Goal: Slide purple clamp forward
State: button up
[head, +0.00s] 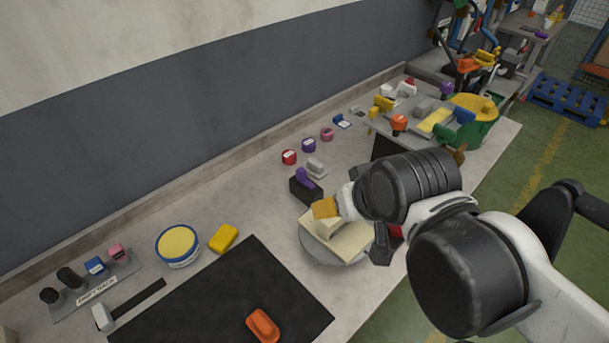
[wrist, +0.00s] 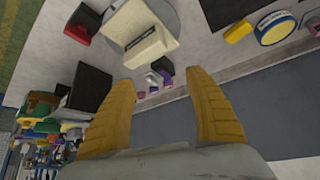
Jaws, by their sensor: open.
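The purple clamp (head: 305,178) sits on top of a black block (head: 306,192) on the bench, behind the turntable. In the wrist view the purple clamp (wrist: 165,78) appears beyond and between my fingertips, beside the black block (wrist: 163,64). My gripper (head: 325,208) has yellow fingers and hangs over the back of the turntable, just in front of the clamp. In the wrist view my gripper (wrist: 160,76) is open, with nothing held between its fingers. The gap between gripper and clamp is hard to judge.
The round grey turntable (head: 318,256) carries a cream block (head: 345,242) under my gripper. A grey-white piece (head: 316,166) stands right behind the clamp. Red (head: 289,157) and purple (head: 308,145) rolls line the back. A yellow-topped tub (head: 178,246) and black mat (head: 215,300) lie left.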

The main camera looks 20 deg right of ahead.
jog(key=shift+w+r, duration=0.25)
jog(key=c, duration=0.5)
jog(key=shift+n, duration=0.4)
jog(key=w+r, duration=0.1)
jog(key=w+p, duration=0.1)
jog(key=w+r, duration=0.1)
jog(key=w, duration=0.1)
jog(key=shift+a+r+p, duration=0.15)
jog(key=shift+r+p, duration=0.15)
grip_shut()
jog(key=w+f+n+g+p, duration=0.1)
jog(key=w+f+n+p, duration=0.1)
jog(key=w, duration=0.9)
jog(key=w+a+f+n+g+y+p, duration=0.1)
jog(key=w+f+p, duration=0.3)
jog(key=w, duration=0.8)
jog(key=shift+w+a+f+n+g+y, duration=0.25)
jog(key=shift+w+f+n+g+y, duration=0.1)
jog(key=shift+n+g, duration=0.4)
